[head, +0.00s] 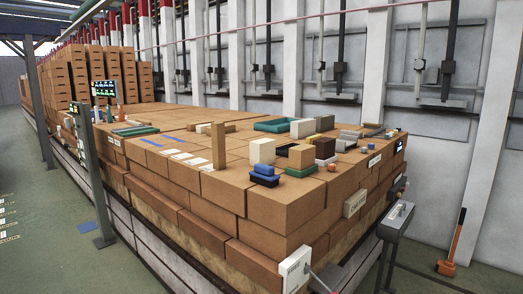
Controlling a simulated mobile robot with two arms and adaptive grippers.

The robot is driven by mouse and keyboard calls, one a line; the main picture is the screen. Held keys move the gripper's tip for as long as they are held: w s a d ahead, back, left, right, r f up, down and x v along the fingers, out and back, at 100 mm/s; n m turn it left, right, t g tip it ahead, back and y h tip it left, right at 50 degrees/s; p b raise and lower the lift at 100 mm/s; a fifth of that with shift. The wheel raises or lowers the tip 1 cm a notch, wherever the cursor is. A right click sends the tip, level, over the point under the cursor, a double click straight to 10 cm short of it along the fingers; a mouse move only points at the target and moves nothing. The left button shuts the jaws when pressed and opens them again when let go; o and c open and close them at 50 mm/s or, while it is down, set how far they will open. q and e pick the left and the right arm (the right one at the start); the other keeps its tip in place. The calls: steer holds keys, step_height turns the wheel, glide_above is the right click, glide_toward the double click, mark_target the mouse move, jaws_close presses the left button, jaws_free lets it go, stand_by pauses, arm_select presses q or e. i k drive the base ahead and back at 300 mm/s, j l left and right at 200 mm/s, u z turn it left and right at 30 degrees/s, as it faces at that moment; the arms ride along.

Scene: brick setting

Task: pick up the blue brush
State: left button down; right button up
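A small blue item (264,175) lies near the front edge of the brick stack (215,187), right of the picture's middle. It looks like two blue layers, one on the other, and may be the blue brush. At this size I cannot make out bristles or a handle. Thin flat blue strips (152,143) also lie farther left on the brick top. Neither of my grippers is in view, and nothing is seen touching the blue item.
A cream block (262,151) stands just behind the blue item. Several other small blocks crowd the top to its right, and a green tray (286,124) lies behind. An upright brown block (218,146) stands to the left. A grey control post (396,221) stands at the right.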

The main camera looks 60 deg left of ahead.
mark_target(264, 175)
steer(key=u, duration=2.2)
